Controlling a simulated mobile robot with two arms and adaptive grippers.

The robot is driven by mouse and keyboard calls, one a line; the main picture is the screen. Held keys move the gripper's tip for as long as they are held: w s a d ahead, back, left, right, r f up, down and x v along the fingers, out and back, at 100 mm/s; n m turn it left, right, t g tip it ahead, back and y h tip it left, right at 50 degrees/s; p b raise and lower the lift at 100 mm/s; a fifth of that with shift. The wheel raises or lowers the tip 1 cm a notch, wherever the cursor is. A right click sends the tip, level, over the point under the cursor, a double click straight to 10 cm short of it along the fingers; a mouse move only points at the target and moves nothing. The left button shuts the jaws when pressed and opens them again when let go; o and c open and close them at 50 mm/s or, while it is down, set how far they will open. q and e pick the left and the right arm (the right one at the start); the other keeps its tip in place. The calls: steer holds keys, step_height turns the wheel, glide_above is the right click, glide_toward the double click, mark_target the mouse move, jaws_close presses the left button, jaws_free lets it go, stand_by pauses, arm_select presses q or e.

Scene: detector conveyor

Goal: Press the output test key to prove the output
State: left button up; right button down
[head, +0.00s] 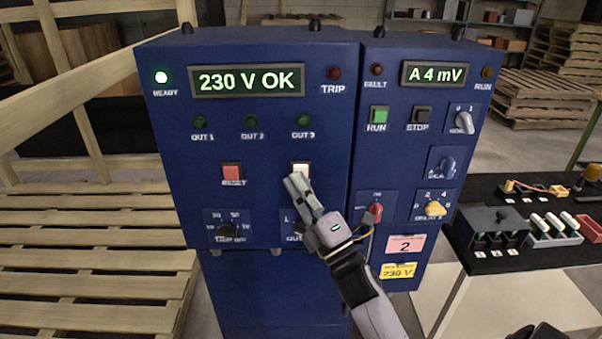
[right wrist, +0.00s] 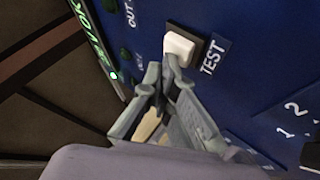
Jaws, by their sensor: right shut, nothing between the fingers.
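The output test key is a white square key (head: 301,167) on the blue panel (head: 270,130), right of a red key (head: 232,173). In the right wrist view the white key (right wrist: 179,46) sits beside the word TEST. My right gripper (head: 296,184) is shut and empty, its fingertips at the key's lower edge. In the right wrist view the fingertips (right wrist: 168,70) overlap the key; I cannot tell whether they touch it. The display (head: 247,81) reads 230 V OK. The READY lamp is lit green; the OUT 1, OUT 2 and OUT 3 lamps look dark. My left gripper is out of view.
A selector knob (head: 227,231) is at the panel's lower left; my gripper partly hides another. A narrower blue panel (head: 398,130) with keys and knobs adjoins on the right. A black-topped table (head: 500,262) with parts stands at right. Wooden pallets (head: 80,250) lie at left.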

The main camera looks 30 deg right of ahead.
steer(key=shift+w+d, duration=0.15)
steer(key=shift+w, duration=0.05)
steer(key=shift+s, duration=0.1)
stand_by(0.5)
steer(key=shift+s+a, duration=0.5)
steer(key=shift+s, duration=0.2)
steer(key=shift+s+a, duration=0.45)
steer(key=shift+s, duration=0.25)
steer(key=shift+s+a, duration=0.4)
steer(key=shift+s, duration=0.35)
steer(key=shift+s+a, duration=0.45)
steer(key=shift+s, duration=0.25)
